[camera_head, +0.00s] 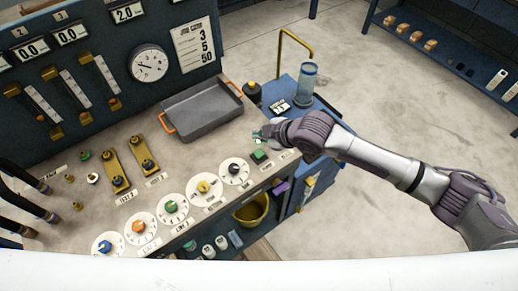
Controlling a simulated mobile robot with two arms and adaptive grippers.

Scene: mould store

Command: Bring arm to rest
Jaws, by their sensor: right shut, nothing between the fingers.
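My right arm (385,162) comes in from the right edge and reaches over the right end of the control bench. My right gripper (262,134) is shut and empty, just above the bench top near a green button (259,156). I cannot tell whether its tip touches the bench. My left gripper is not in view.
The bench holds a row of dials (204,187), a grey tray with orange handles (203,112), and brass levers (144,154). A blue cart (318,112) with a clear cylinder (306,83) stands behind the gripper. A shelf (450,50) is at upper right. Open floor lies right.

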